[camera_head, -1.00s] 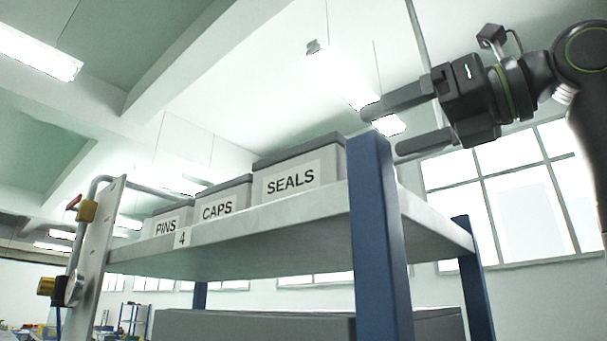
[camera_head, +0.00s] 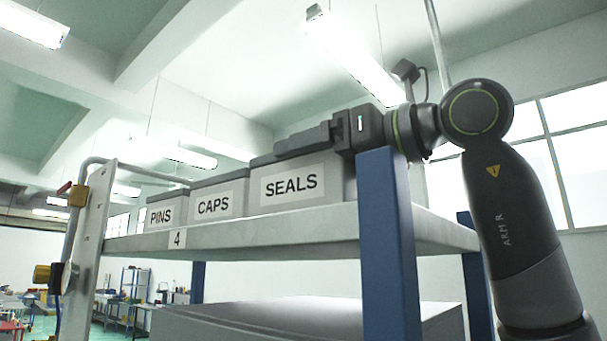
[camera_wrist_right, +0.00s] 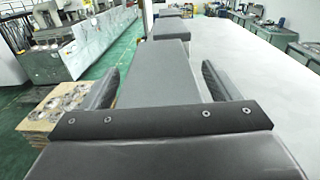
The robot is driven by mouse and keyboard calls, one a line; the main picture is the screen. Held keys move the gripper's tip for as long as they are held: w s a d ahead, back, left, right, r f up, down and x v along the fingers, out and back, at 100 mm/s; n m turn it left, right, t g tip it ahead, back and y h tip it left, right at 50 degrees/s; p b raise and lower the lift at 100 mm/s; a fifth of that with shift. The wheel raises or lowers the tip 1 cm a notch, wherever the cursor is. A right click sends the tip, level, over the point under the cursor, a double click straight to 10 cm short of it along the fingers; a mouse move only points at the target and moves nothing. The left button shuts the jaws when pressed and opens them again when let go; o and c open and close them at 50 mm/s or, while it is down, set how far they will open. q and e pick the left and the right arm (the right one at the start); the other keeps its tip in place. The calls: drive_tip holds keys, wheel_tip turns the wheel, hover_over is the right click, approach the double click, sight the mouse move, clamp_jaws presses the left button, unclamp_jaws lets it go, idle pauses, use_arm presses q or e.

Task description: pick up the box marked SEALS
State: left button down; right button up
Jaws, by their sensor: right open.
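The SEALS box (camera_head: 300,183) is a grey lidded box with a white label, standing upright at the right end of the shelf top in the head view. My right gripper (camera_head: 290,143) has come in from the right, level with the lid. In the right wrist view the SEALS box's grey lid (camera_wrist_right: 155,65) lies between the two fingers of my right gripper (camera_wrist_right: 160,72). The jaws are open, with one finger along each side and a visible gap at the right finger. The far finger is mostly hidden in the head view. My left gripper is not in view.
The CAPS box (camera_head: 215,203) and PINS box (camera_head: 160,214) stand left of SEALS in a row. A blue post (camera_head: 388,240) rises at the front right of the shelf (camera_head: 290,230), close to my right arm. Bare shelf shows right of the boxes in the wrist view.

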drive_tip(key=shift+s+d, duration=0.1)
drive_tip(key=shift+d, duration=0.1)
drive_tip(key=shift+c, duration=1.6)
drive_tip(key=c, duration=0.9)
drive_tip(key=shift+c, duration=0.5)
drive_tip(key=shift+r, duration=0.2)
